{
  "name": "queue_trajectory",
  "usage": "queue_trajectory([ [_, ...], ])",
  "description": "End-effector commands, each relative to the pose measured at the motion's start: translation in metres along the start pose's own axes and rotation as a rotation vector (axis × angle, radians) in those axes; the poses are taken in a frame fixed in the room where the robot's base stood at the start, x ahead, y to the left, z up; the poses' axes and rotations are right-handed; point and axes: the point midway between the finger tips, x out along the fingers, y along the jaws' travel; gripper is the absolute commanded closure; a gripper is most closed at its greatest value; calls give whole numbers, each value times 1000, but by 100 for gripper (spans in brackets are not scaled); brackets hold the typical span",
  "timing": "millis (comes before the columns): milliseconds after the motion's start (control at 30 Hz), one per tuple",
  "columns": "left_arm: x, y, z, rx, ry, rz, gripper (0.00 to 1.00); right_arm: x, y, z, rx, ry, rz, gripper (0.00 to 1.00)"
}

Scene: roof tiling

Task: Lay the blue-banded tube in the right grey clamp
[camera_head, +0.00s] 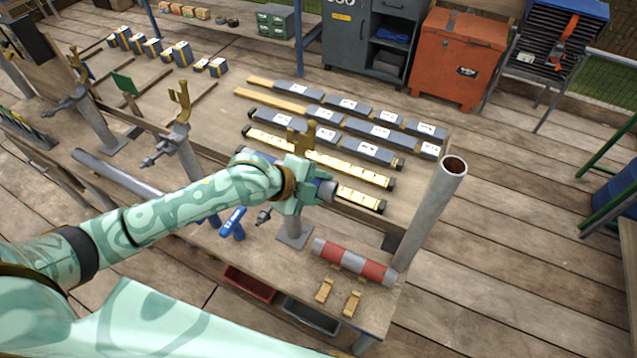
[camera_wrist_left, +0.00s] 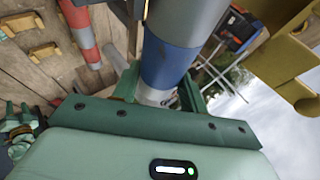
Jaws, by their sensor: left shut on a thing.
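My left gripper (camera_head: 306,190) is shut on the blue-banded tube (camera_head: 327,191), above the bench and partly over the right stand. The right grey stand has a base plate (camera_head: 295,236) on the bench and a brass-coloured fork (camera_head: 301,136) showing just behind the gripper. The gripper hides the middle of this stand, and I cannot tell whether the tube touches it. My right gripper is not in view.
A tall grey pipe (camera_head: 430,212) stands at the right corner. Another forked stand (camera_head: 188,155) is to the left. Rows of labelled grey bars (camera_head: 345,149) fill the back.

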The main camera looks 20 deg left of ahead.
Motion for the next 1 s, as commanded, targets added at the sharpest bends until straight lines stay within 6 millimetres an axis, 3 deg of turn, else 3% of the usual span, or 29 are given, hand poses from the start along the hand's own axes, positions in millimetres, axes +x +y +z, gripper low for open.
queue_trajectory([
  [467, 4, 4, 2, 3, -1, -3, 92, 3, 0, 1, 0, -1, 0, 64],
  [500, 4, 4, 2, 3, -1, -3, 49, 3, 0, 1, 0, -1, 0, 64],
  [567, 4, 4, 2, 2, -1, -3, 32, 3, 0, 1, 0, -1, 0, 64],
  [867, 4, 6, 2, 0, -1, 1, 31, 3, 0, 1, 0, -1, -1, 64],
  [1000, -10, 5, 3, 3, -2, 0, 31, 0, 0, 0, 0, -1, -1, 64],
])
